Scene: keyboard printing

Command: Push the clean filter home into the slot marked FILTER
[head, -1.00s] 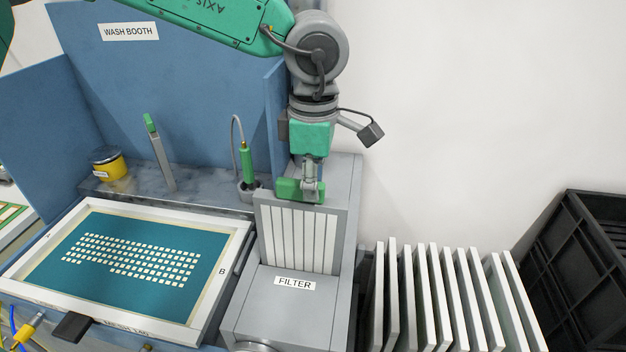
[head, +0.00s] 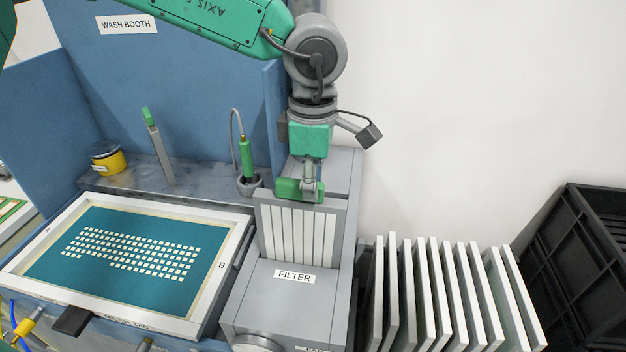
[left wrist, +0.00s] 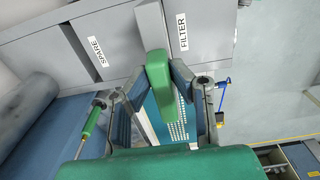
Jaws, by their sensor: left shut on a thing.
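The clean filter (head: 297,233) is a pale pleated panel in a grey frame, upright at the grey housing behind the FILTER label (head: 294,276). Its lower end is hidden by the housing, and much of the panel stands above the housing's front top. My left gripper (head: 306,190) is above it, shut on the filter's green handle (head: 287,188). In the left wrist view the handle (left wrist: 158,85) sits between the two fingers, and the FILTER label (left wrist: 182,32) is beside it. My right gripper is not in view.
A framed screen with a teal mesh (head: 60,265) lies left of the housing. Several upright white panels (head: 433,290) and a black crate (head: 575,240) stand at right. A green-handled tool (head: 246,158) stands behind left. A SPARE label (left wrist: 90,45) shows in the left wrist view.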

